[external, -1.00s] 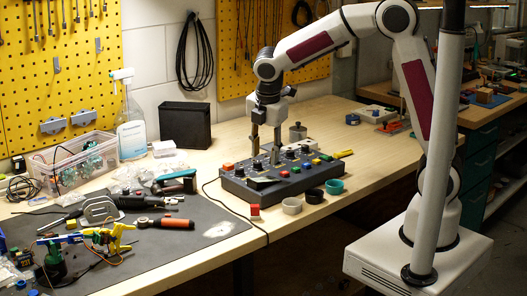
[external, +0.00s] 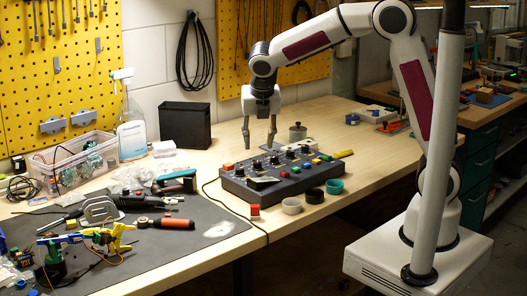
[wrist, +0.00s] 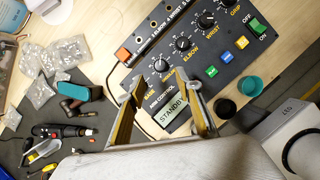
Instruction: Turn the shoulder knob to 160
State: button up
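The dark control box (external: 262,187) lies on the bench with a row of knobs. It also shows in the wrist view (wrist: 226,52), with ELBOW, WRIST and GRIP labels readable. The shoulder knob (wrist: 161,65), black with a white pointer mark, appears between my fingertips in the wrist view; its label is hidden behind a finger. The base knob's place is covered by the other finger. The display (wrist: 172,108) reads STANDBY. My gripper (external: 258,143) is open and empty, above the far side of the box. It also shows in the wrist view (wrist: 158,77).
The elbow knob (wrist: 183,44) sits close beside the shoulder knob. A metal lidded pot (external: 297,133) stands behind the box. Small round cups (external: 292,206) stand in front. A grey mat (external: 190,250) with tools lies to the left.

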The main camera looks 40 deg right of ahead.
aim_at(257, 162)
jog(key=shift+x, duration=3.9)
grip_shut()
